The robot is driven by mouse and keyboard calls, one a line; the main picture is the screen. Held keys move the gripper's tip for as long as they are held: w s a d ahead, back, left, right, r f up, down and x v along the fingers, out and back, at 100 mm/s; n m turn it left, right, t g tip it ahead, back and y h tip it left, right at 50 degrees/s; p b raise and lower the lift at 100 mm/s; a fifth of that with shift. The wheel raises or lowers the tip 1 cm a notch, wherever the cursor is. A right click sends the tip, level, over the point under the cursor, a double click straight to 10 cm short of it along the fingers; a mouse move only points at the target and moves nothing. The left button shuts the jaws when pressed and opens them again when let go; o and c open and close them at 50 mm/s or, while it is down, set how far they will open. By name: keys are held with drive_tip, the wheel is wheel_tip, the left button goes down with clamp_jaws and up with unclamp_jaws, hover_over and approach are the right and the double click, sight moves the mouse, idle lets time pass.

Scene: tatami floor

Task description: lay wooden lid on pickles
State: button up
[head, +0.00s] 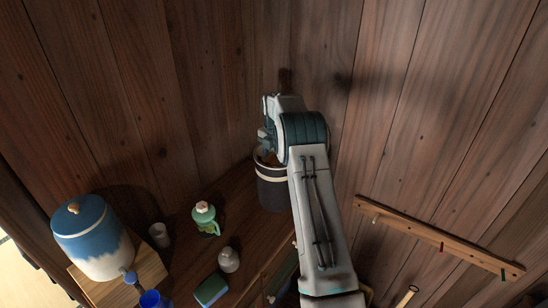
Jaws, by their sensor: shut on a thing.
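A dark crock (272,190) with a pale band stands on the wooden shelf, against the plank wall. My gripper (264,148) is over the left part of the crock's mouth, pointing down, partly hidden by my own arm. It is shut on a small brownish thing at the mouth, which looks like the wooden lid (268,158). Only a sliver of it shows, so I cannot tell whether it is level or touching the crock. The pickles are hidden.
Left of the crock on the shelf are a green pot (205,219), a grey-white bottle (229,260), a small cup (159,235), a green-blue sponge (211,290) and a large blue-and-white jar (92,238). A peg rail (440,238) is on the right wall.

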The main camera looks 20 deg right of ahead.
drive_tip(key=shift+f, duration=0.75)
drive_tip(key=o, duration=1)
